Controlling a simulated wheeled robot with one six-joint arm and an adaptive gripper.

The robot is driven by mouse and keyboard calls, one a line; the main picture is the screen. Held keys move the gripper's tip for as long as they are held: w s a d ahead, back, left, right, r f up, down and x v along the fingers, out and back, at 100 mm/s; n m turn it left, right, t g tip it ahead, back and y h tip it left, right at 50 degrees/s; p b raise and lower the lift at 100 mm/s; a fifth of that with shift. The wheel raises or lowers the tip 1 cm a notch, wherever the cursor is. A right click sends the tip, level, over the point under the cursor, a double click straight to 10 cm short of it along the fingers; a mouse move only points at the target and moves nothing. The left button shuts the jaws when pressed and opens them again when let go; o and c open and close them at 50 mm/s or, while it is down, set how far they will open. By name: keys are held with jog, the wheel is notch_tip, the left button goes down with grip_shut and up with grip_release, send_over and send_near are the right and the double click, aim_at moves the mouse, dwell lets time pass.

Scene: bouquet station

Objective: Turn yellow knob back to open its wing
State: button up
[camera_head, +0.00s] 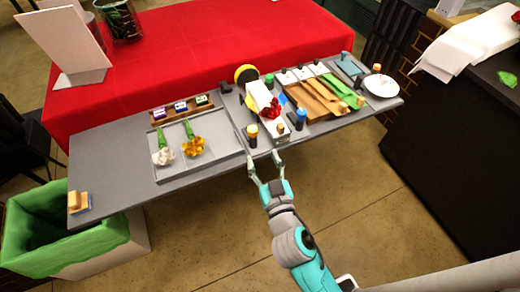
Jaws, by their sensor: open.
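A small knob with a yellow top and dark body (252,131) stands near the front edge of the grey table, left of the white box-like holder (262,105). My gripper (263,155) is open and empty in front of the table's front edge. Its fingertips point toward the table, just below the yellow knob in the picture, and appear apart from it. A wing belonging to the yellow knob cannot be made out clearly.
A blue-topped knob (301,115) and a green-topped knob (269,79) stand nearby. A red flower (273,108) lies on the white holder. A tray (220,143) with white and orange flowers is at left. Wooden strips (313,102) lie at right. Floor in front is clear.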

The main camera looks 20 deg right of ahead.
jog(key=shift+s, duration=0.35)
jog(key=shift+a, duration=0.1)
jog(key=m+g+h, duration=0.5)
jog(key=m+h, duration=0.3)
jog(key=h, duration=0.2)
send_near(251, 134)
jog(key=x, duration=1.1)
jog(key=shift+w, duration=0.2)
grip_shut()
